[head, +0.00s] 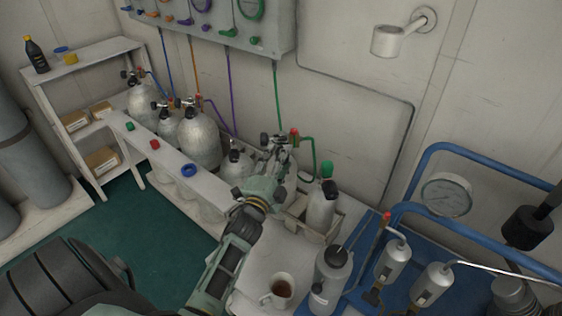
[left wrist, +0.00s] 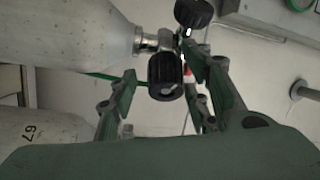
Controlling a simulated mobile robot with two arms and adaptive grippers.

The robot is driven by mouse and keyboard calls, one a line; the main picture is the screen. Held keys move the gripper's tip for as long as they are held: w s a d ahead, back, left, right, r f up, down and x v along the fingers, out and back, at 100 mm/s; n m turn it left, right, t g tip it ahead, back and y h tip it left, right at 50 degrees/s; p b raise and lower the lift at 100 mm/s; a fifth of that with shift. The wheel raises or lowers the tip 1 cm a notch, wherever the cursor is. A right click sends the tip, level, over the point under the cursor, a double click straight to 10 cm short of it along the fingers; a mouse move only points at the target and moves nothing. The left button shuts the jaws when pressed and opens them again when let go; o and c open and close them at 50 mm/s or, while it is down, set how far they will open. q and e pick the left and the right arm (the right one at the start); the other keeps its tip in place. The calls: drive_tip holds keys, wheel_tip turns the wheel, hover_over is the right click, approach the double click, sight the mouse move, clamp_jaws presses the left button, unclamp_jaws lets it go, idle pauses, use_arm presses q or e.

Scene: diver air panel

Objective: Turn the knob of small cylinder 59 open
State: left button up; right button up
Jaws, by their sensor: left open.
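My left gripper (head: 280,158) is at the valve of a small grey cylinder at the right part of the white rack, and largely hides that cylinder in the head view. In the left wrist view the gripper (left wrist: 165,95) is open, with a black ribbed knob (left wrist: 165,76) between its fingers. A gap shows between the knob and the left finger; contact on the right side is unclear. The knob's valve joins a pale cylinder (left wrist: 65,35) whose number is not visible, so I cannot confirm it is 59. My right gripper is not in view.
A second black knob (left wrist: 193,13) is close above the fingers. A neighbouring cylinder (left wrist: 40,135) bears a mark like 67. A green-topped cylinder (head: 321,208) stands right of the gripper. A mug (head: 279,291) and blue-railed equipment (head: 440,150) are near my arm.

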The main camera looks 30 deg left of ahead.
use_arm(q)
drive_tip(key=shift+s, duration=0.15)
drive_tip(key=v, duration=1.1)
drive_tip(key=shift+s, duration=0.35)
drive_tip(key=shift+d+f, duration=0.1)
